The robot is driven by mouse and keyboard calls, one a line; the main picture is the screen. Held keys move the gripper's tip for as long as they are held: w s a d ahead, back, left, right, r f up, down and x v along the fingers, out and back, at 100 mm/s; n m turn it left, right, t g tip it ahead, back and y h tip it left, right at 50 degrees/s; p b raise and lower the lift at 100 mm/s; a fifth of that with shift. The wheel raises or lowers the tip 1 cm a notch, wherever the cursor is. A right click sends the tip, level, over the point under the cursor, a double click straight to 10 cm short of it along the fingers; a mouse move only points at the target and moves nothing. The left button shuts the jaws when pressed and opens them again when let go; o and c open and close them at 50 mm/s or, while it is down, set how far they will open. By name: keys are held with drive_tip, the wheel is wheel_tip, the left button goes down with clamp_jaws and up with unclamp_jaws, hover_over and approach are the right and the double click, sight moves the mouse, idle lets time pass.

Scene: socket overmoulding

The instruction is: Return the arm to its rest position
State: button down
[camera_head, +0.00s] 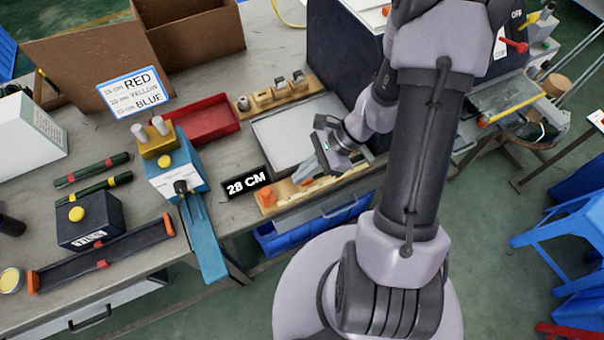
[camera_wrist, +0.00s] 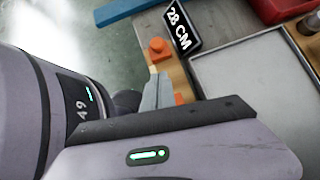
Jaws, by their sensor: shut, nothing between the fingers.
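My arm rises from its base at the lower right of the head view and bends down over the front edge of the bench. My gripper (camera_head: 304,171) is over the wooden fixture (camera_head: 325,186) at the front edge, beside the grey tray. In the wrist view my gripper's grey fingers (camera_wrist: 158,90) are together with nothing between them. They point toward an orange block (camera_wrist: 159,48) on the wooden fixture; whether they touch the fixture cannot be told. The arm's wrist hides part of the tray.
The grey tray (camera_head: 276,143), a black 28 CM sign (camera_head: 248,181), a red bin (camera_head: 205,118) and a blue press (camera_head: 175,178) stand around the gripper. A dark cabinet (camera_head: 337,45) stands behind the arm. Blue stools (camera_head: 575,230) are at the right on green floor.

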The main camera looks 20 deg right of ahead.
drive_tip(key=w+a+r+p+v, duration=0.1)
drive_tip(key=p+v, duration=0.2)
drive_tip(key=v, duration=0.4)
drive_tip(key=s+a+r+n+t+h, duration=0.1)
drive_tip(key=s+a+r+n+h, duration=0.1)
drive_tip(key=r+n, duration=0.3)
drive_tip(key=s+a+r+n+t+h+b, duration=0.1)
drive_tip(key=s+a+r+n+t+h, duration=0.1)
drive_tip(key=a+r+n, duration=0.3)
drive_tip(key=s+a+r+n+t+h+b, duration=0.1)
drive_tip(key=s+a+r+n+h, duration=0.1)
drive_tip(key=r, duration=0.9)
drive_tip(key=s+a+n, duration=0.1)
drive_tip(key=a+n, duration=0.1)
drive_tip(key=n, duration=0.1)
drive_tip(key=shift+s+r+t, duration=0.3)
drive_tip(key=shift+s+r, duration=0.05)
drive_tip(key=shift+s, duration=0.05)
drive_tip(key=shift+a, duration=0.1)
